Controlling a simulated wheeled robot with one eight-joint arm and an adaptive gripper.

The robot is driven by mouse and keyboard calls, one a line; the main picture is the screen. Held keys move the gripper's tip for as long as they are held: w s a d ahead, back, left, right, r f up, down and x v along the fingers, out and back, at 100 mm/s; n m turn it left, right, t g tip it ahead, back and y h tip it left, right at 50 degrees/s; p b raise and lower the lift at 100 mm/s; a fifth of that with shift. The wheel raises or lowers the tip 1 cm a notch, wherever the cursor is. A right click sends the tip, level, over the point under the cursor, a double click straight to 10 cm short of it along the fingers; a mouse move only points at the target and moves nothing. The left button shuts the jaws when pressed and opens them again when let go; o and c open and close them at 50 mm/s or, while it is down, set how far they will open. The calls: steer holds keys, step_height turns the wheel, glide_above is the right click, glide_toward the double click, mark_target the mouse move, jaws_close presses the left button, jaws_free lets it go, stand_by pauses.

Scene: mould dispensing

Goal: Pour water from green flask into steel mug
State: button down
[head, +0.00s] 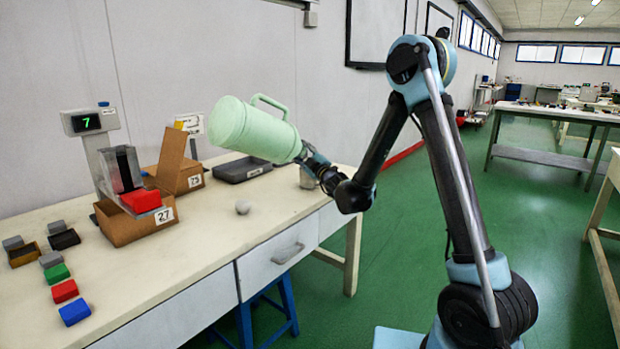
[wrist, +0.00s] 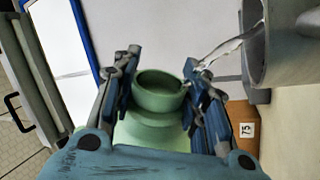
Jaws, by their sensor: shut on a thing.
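The pale green flask (head: 255,130) is held above the table, tilted steeply with its wide end up and left and its neck down at my gripper (head: 312,160). In the wrist view, my gripper (wrist: 162,75) is shut on the flask's neck (wrist: 160,92), one finger on each side. The steel mug (head: 308,179) stands on the table below and behind the gripper, partly hidden by it. The mug also shows in the wrist view (wrist: 288,45) at the upper right. A clear stream of water (wrist: 222,48) runs between the right-hand finger and the mug's mouth.
A small grey ball (head: 243,207) lies in front. Cardboard boxes 27 (head: 125,228) and 75 (head: 190,183) and a display reading 7 (head: 87,122) stand left. Several coloured blocks lie at the front left. The table's front middle is clear.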

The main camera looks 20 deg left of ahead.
stand_by(0.3)
steer(key=n+g+y, duration=0.1)
steer(key=n, duration=0.1)
steer(key=n+y, duration=0.1)
steer(key=n, duration=0.2)
steer(key=n+g, duration=0.1)
steer(key=n, duration=0.2)
steer(key=shift+s+a+r+g+y, duration=0.25)
steer(key=shift+s+r+g+y, duration=0.05)
steer(key=shift+s+r+y, duration=0.1)
steer(key=shift+s+r+n+g, duration=0.1)
steer(key=shift+r+n+g, duration=0.3)
steer(key=shift+r+n, duration=0.6)
steer(key=shift+r, duration=0.15)
stand_by(0.4)
